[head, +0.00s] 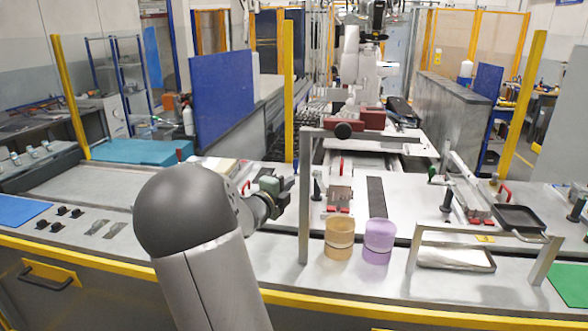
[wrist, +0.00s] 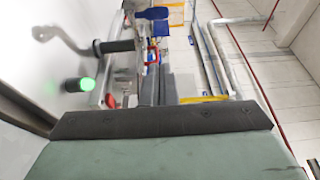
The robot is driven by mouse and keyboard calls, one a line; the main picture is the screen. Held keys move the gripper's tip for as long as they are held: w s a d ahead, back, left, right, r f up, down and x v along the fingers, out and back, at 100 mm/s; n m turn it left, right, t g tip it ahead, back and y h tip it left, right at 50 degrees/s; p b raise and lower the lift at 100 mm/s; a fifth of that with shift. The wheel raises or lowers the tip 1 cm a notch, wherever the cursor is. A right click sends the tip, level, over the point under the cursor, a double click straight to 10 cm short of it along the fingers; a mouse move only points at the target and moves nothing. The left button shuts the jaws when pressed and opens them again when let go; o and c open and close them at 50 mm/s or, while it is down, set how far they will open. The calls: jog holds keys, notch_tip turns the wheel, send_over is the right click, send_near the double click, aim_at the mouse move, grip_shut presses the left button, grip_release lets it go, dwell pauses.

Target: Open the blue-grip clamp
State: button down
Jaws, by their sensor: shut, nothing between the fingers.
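My gripper (head: 288,184) is at the end of my arm, above the left side of the white work table (head: 405,200), and is shut and empty. In the wrist view its dark finger edge (wrist: 160,122) spans the lower picture. I cannot make out a clearly blue grip on any clamp. A dark upright grip (head: 316,187) stands just right of my gripper, apart from it, and another (head: 447,201) stands farther right. Red-handled clamps show behind my gripper (head: 341,166) and at the right (head: 503,194). The wrist view shows a dark bar-like grip (wrist: 120,46), tilted sideways.
A grey frame (head: 304,215) rises right of my gripper. An orange cup (head: 339,238) and a purple cup (head: 379,240) stand at the front. A black tray (head: 520,219) lies at the right. Small black parts (head: 60,212) lie at the far left.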

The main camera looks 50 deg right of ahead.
aim_at(294, 165)
jog(key=w+d+p, duration=0.3)
jog(key=w+d, duration=0.1)
jog(key=d, duration=0.4)
jog(key=shift+w, duration=0.2)
jog(key=shift+f, duration=0.1)
jog(key=shift+w+d+f+b, duration=0.25)
jog(key=shift+w+b, duration=0.2)
jog(key=shift+b, duration=0.75)
jog(key=shift+w+d+b, duration=0.1)
jog(key=shift+w+b, duration=0.2)
jog(key=shift+b, duration=0.15)
jog(key=shift+w+d+r, duration=0.1)
jog(key=shift+w+r, duration=0.15)
jog(key=shift+r, duration=0.1)
